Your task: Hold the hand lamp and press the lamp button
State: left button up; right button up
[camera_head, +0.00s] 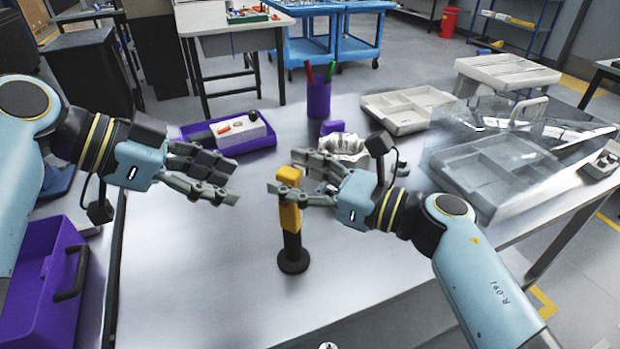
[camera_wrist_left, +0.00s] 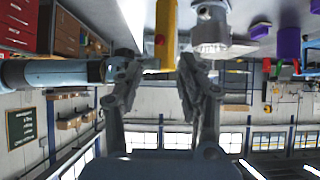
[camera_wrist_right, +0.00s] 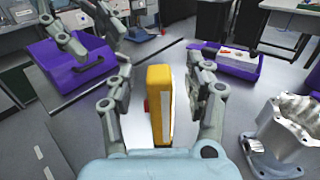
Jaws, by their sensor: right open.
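The hand lamp (camera_head: 290,225) stands upright on the metal table, with a yellow head and a black handle on a round black base. Its yellow head shows between the fingers in the right wrist view (camera_wrist_right: 160,100). My right gripper (camera_head: 290,178) is open, with its fingers on either side of the lamp's head; contact is not clear. My left gripper (camera_head: 230,180) is open and empty, to the left of the lamp and apart from it.
A machined metal housing (camera_wrist_right: 285,135) stands behind my right gripper. A purple tray (camera_head: 262,140) with a white block and a purple pen cup (camera_head: 318,98) are at the back. Grey trays (camera_head: 408,107) and a clear cover lie to the right. The table's front left is clear.

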grip_shut()
pick_arm(q)
grip_shut()
dwell(0.4)
dwell(0.9)
